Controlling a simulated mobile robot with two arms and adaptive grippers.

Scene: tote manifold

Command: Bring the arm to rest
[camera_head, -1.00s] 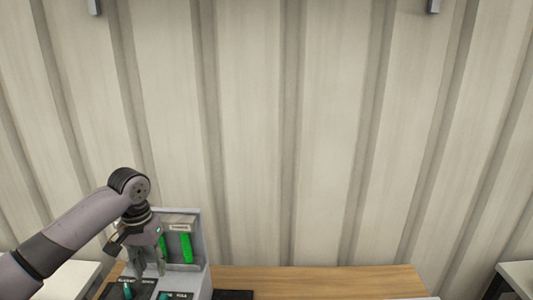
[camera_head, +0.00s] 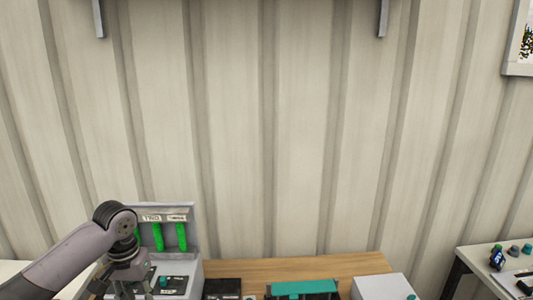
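My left arm comes in from the lower left, and its gripper (camera_head: 132,290) points down at the bottom edge of the head view. Its fingers look parted with nothing seen between them; their tips are close to the frame edge. The gripper is in front of a grey panel unit (camera_head: 192,238) with green upright bars (camera_head: 181,237) and small labels. I cannot tell whether it touches the unit. My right gripper is not in view.
A wooden table (camera_head: 300,268) runs along the ribbed wall. On it are a teal-topped item (camera_head: 305,287) and a white box (camera_head: 383,287). A side table (camera_head: 511,268) at the right holds small objects. Open space lies above the table.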

